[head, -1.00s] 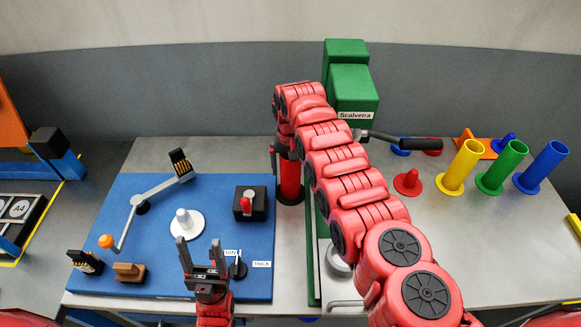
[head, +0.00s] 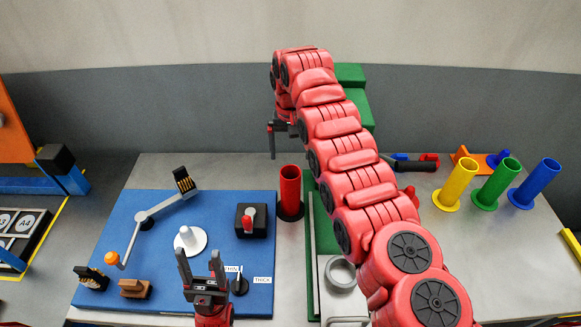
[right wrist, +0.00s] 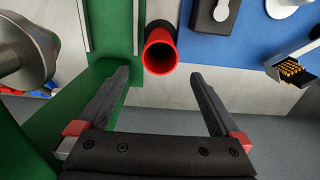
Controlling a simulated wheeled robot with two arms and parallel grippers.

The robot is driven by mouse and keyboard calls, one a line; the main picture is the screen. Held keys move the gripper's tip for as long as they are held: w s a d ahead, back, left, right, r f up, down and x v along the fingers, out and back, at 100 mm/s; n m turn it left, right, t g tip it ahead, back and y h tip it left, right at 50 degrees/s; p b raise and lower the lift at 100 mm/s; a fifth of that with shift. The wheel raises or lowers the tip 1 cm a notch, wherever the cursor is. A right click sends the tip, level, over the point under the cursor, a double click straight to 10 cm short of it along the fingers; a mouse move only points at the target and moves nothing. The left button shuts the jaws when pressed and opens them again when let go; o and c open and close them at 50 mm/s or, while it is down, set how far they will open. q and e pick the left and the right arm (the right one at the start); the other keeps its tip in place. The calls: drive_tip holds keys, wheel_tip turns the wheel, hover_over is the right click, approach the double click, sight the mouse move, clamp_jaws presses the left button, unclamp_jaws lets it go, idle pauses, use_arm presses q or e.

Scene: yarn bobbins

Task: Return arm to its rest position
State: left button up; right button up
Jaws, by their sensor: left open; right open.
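My right arm reaches from the lower right over the green machine (head: 352,75). Its gripper (head: 283,130) is open and empty, partly hidden by the arm, above and behind the red tube (head: 290,188). The red tube stands upright on the grey table between the blue board and the green base. In the right wrist view the tube (right wrist: 160,50) shows beyond the two spread fingers of the right gripper (right wrist: 158,76), with nothing between them. My left gripper (head: 199,258) is open and empty over the front of the blue board (head: 120,220).
Yellow (head: 455,185), green (head: 497,184) and blue (head: 535,184) tubes stand at the right. A metal ring (head: 340,272) lies beside my right arm.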

drive_tip(key=shift+r+p, duration=0.45)
drive_tip(key=shift+r, duration=1)
